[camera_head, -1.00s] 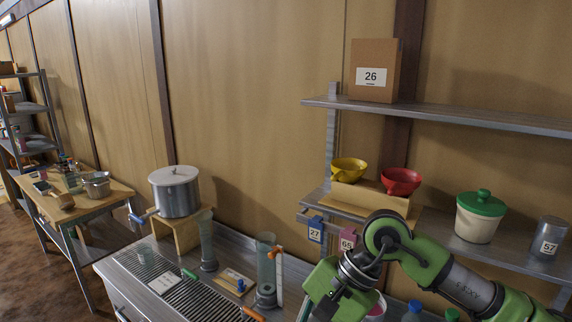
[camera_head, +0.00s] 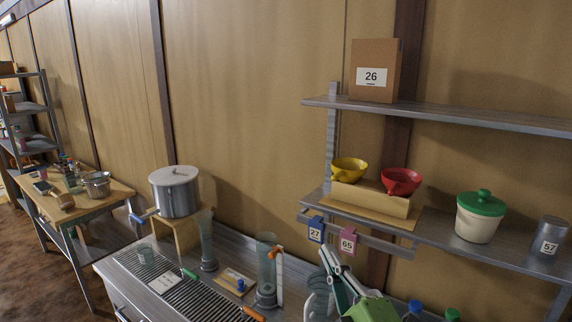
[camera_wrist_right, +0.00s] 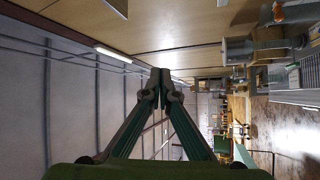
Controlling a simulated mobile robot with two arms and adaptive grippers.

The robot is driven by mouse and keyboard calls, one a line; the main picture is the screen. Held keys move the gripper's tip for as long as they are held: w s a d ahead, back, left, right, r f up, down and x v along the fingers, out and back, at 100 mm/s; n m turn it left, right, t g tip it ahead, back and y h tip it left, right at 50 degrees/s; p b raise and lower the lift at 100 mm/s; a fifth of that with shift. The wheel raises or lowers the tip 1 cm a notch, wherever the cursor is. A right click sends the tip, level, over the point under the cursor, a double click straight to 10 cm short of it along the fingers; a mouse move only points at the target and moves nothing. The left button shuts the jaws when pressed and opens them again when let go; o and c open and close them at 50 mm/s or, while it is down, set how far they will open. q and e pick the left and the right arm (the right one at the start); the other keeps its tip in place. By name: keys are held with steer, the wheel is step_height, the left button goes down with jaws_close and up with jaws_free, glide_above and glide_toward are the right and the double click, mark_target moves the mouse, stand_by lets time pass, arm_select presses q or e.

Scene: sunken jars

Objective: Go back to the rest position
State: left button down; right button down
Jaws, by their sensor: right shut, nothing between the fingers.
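My right gripper (camera_head: 326,252) shows at the bottom of the head view, right of centre, its green body cut by the lower edge and its fingers pointing up and left. In the right wrist view the fingers of my right gripper (camera_wrist_right: 160,82) meet at the tips with nothing between them. It is in front of the shelf and right of the tall clear cylinder (camera_head: 266,270), apart from it as far as I can tell. My left gripper is not in view.
A metal bench (camera_head: 120,268) holds a lidded pot (camera_head: 175,192) on a wooden stand. A wall shelf (camera_head: 445,230) holds a yellow bowl (camera_head: 348,170), a red bowl (camera_head: 401,181), a green-lidded jar (camera_head: 480,218) and a grey canister (camera_head: 548,236). Bottle caps show at the bottom right.

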steer(key=s+d+f+m+g+h, duration=0.2)
steer(key=s+d+f+m+g, duration=0.15)
steer(key=f, duration=0.45)
steer(key=s+d+f+m+g+h, duration=0.2)
steer(key=d+f+m, duration=0.15)
steer(key=f, duration=0.35)
steer(key=s+d+f+m+g+h, duration=0.2)
steer(key=s+d+f+m+g, duration=0.15)
steer(key=f, duration=0.45)
steer(key=s+d+f+m+g, duration=0.1)
steer(key=s+f+m+g, duration=0.25)
steer(key=s+f, duration=0.5)
steer(key=s+d+f+m+g, duration=0.15)
steer(key=s+f+g, duration=0.4)
steer(key=s, duration=0.55)
step_height(320, 180, down, 39)
steer(key=s+b, duration=0.2)
steer(key=b, duration=1.1)
steer(key=s+d+f+b, duration=0.1)
steer(key=s+f+b, duration=0.3)
steer(key=s+f, duration=0.4)
steer(key=s+d+f+g+b, duration=0.1)
steer(key=s+f+b, duration=0.4)
steer(key=s+f, duration=0.4)
step_height(320, 180, down, 7)
